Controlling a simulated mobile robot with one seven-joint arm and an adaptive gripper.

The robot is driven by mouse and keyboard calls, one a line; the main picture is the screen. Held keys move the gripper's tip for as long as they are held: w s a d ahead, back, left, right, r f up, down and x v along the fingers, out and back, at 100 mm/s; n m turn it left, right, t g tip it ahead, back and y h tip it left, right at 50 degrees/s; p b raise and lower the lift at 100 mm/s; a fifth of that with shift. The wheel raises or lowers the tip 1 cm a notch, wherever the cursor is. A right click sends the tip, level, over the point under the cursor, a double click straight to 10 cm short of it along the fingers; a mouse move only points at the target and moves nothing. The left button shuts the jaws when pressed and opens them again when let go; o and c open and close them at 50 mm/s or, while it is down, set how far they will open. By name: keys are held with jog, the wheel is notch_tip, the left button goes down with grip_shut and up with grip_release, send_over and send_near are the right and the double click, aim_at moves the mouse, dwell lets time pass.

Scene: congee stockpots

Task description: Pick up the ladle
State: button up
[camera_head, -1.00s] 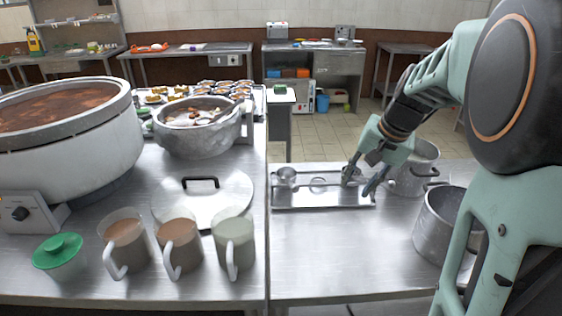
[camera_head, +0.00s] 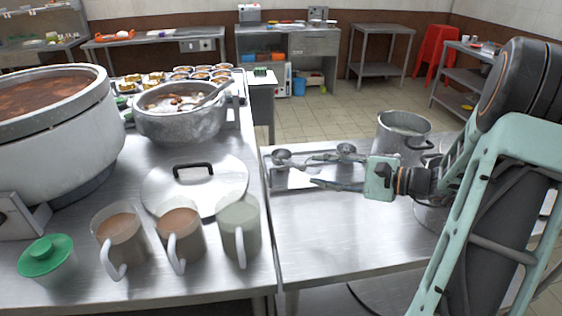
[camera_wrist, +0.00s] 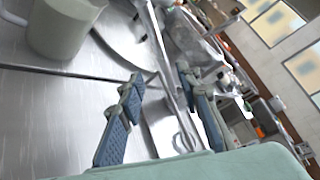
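A ladle (camera_head: 281,157) shows as a round metal bowl at the left end of a shallow steel tray (camera_head: 290,182) on the right counter. A second metal bowl (camera_head: 346,151) shows at the tray's right end; I cannot tell whether it is another ladle. My gripper (camera_head: 309,175) points left over the tray, close to the ladle bowl. In the wrist view my gripper (camera_wrist: 159,79) has its two blue-padded fingers well apart. A narrow metal strip runs behind the gap; I cannot tell whether it is a handle or the tray's edge.
A porridge pot (camera_head: 182,118) with a utensil in it, a pot lid (camera_head: 165,190) and several mugs stand on the left counter. A metal pot (camera_head: 402,130) stands behind my arm. The right counter's front (camera_head: 335,240) is clear.

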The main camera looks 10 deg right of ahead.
aim_at(293, 164)
jog(key=x, duration=0.8)
jog(key=shift+w+a, duration=0.2)
jog(key=shift+w, duration=0.25)
grip_shut()
